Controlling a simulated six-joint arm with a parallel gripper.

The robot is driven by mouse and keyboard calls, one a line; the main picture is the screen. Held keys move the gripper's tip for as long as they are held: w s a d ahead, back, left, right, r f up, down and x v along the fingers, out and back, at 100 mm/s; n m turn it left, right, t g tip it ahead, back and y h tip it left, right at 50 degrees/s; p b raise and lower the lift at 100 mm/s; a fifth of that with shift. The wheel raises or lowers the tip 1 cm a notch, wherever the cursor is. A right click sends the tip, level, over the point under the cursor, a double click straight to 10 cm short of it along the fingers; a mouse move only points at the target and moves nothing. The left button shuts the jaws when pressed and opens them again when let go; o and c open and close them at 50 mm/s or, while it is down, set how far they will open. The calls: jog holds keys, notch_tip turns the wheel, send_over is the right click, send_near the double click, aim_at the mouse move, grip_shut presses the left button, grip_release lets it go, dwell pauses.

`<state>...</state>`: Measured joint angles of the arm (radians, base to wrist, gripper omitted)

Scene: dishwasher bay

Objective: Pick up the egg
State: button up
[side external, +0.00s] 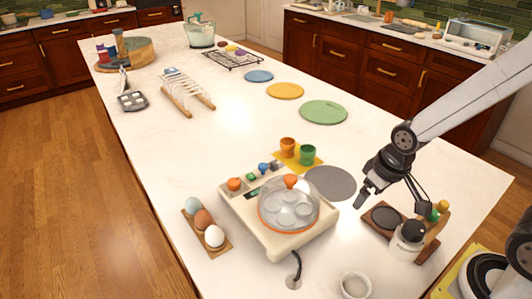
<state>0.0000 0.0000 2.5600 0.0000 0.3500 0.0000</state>
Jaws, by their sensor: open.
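Several eggs stand in a row on a small wooden holder (226,249) at the front left of the island. They are a white egg (214,237), a brown egg (203,220) and a pale blue-green egg (193,205). My gripper (361,203) hangs above the right part of the counter, near a grey disc. It is open and holds nothing that I can see. It is well to the right of the eggs, with an egg cooker between them.
The cream egg cooker (262,240) has a clear dome (289,205) with an orange knob. Orange (287,147) and green (307,154) cups stand behind it. A wooden stand (432,238) is at right, a small white bowl (355,285) in front.

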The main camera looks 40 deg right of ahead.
jog(key=shift+r, duration=0.1)
jog(key=shift+w+v, duration=0.5)
jog(key=shift+v, duration=1.8)
jog(key=w+a+n, duration=0.1)
jog(key=w+a, duration=0.3)
jog(key=w, duration=0.2)
jog(key=w+a+r+n+y, duration=0.1)
jog(key=w+a, duration=0.4)
jog(key=w+a+r, duration=0.1)
jog(key=w+a, duration=0.3)
jog(key=w, duration=0.2)
jog(key=shift+w+a+r+n+t+y, duration=0.15)
jog(key=shift+w+a+n+t+y, duration=0.15)
jog(key=shift+a+n+t+y, duration=0.1)
jog(key=n+y, duration=0.2)
send_near(195, 199)
jog(key=shift+x, duration=2.9)
jog(key=shift+s+a, duration=0.1)
jog(key=shift+a, duration=0.05)
jog(key=shift+x, duration=2.55)
